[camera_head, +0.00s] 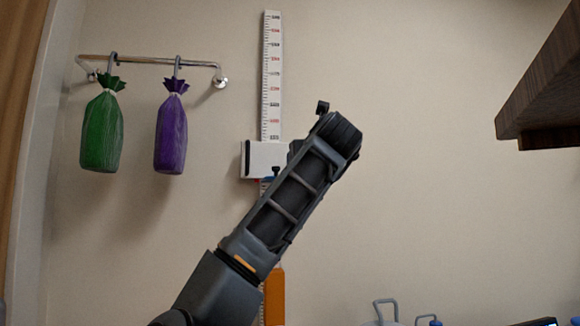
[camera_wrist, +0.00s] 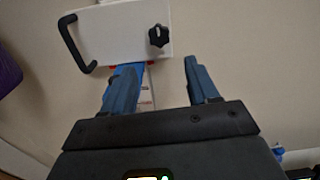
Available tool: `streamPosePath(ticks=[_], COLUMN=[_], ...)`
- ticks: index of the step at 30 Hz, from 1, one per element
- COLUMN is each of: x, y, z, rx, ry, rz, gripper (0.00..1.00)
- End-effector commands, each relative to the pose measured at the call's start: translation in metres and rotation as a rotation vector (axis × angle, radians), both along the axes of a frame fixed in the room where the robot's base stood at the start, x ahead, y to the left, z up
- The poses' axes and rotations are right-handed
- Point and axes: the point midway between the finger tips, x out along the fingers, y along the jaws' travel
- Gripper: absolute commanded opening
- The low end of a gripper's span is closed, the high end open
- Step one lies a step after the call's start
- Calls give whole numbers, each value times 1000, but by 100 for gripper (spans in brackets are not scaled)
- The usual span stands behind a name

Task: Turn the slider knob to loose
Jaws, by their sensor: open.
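The white slider (camera_head: 264,159) sits on a vertical wall scale (camera_head: 271,75) with printed numbers. In the wrist view the slider (camera_wrist: 115,38) is a white block with a black handle (camera_wrist: 72,48) on its left. The black star-shaped knob (camera_wrist: 158,37) is on its lower right face. In the head view a small dark knob (camera_head: 276,171) shows at the slider's lower edge, beside my arm. My gripper (camera_wrist: 160,75) is open and empty, with its two blue-grey fingers apart, just below the knob in the wrist view and not visibly touching it.
A green bag (camera_head: 102,131) and a purple bag (camera_head: 171,134) hang from a metal rail (camera_head: 150,60) at the left. A dark wooden shelf (camera_head: 545,85) juts in at the upper right. An orange part (camera_head: 274,297) stands low behind my arm.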

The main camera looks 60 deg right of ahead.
Motion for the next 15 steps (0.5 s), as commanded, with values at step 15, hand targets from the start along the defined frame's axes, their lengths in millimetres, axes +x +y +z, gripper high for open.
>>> streamPosePath(ticks=[15], x=[26], y=[-38], z=[9], rx=[47], ry=[-46], rz=[11], gripper=[59])
